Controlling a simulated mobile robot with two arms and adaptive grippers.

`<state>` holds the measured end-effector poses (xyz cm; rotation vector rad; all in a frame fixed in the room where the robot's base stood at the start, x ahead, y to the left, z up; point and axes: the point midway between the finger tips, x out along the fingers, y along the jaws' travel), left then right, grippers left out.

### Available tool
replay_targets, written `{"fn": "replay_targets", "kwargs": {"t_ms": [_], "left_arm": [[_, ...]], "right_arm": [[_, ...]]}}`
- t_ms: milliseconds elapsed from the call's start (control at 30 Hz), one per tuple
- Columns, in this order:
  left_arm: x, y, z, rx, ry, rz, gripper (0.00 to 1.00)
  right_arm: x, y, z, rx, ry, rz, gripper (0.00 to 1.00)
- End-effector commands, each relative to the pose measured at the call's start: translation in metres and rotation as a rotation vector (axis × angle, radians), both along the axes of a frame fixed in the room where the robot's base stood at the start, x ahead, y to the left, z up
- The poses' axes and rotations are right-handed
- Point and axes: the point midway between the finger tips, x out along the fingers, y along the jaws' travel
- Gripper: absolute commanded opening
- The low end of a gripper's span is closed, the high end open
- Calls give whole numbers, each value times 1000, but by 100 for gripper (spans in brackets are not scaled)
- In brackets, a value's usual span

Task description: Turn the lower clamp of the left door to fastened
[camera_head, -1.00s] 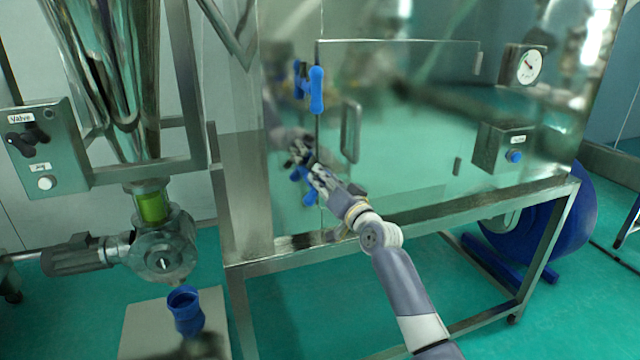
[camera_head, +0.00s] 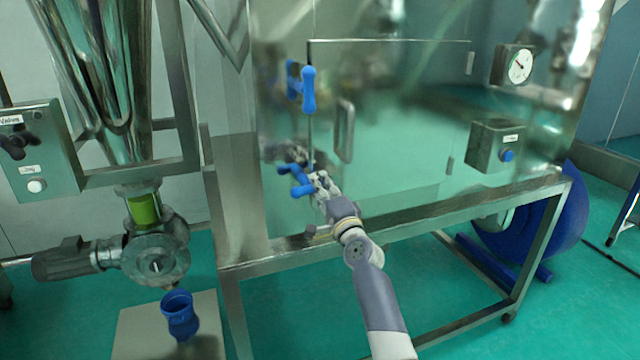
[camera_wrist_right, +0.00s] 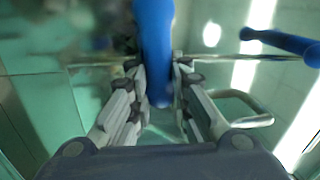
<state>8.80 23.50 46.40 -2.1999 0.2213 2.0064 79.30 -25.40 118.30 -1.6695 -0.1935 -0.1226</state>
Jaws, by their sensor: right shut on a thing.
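The lower clamp (camera_head: 303,190) is a blue handle at the left edge of the glass-like door (camera_head: 400,130). Its blue parts point left, roughly sideways, with a slight tilt. My right gripper (camera_head: 318,182) is at this clamp, coming from below right, and partly covers it. In the right wrist view the blue handle (camera_wrist_right: 155,45) stands between the two fingers of the right gripper (camera_wrist_right: 158,95), which are shut on it. The upper clamp (camera_head: 308,90) is blue and hangs upright higher on the same door edge. My left gripper is not in view.
A metal door handle (camera_head: 345,130) stands close right of the clamps; it also shows in the wrist view (camera_wrist_right: 245,108). A control box (camera_head: 497,147) and gauge (camera_head: 515,65) are further right. A blue cup (camera_head: 180,315) stands lower left.

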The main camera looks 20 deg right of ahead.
Motion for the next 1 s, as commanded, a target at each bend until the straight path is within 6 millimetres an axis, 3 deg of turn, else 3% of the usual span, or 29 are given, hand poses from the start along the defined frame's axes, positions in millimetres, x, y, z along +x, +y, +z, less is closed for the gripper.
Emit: {"fn": "replay_targets", "kwargs": {"t_ms": [300, 800, 833, 900, 1000], "left_arm": [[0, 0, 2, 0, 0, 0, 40], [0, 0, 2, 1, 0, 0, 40], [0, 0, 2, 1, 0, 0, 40], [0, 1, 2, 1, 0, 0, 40], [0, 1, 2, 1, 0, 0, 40]], "right_arm": [[0, 0, -5, 107, 8, 0, 0], [0, 0, -6, 127, 8, 0, 0], [0, 0, -6, 127, 8, 0, 20], [0, 0, -6, 127, 8, 0, 36], [0, 0, -5, 125, 7, 0, 38]]}}
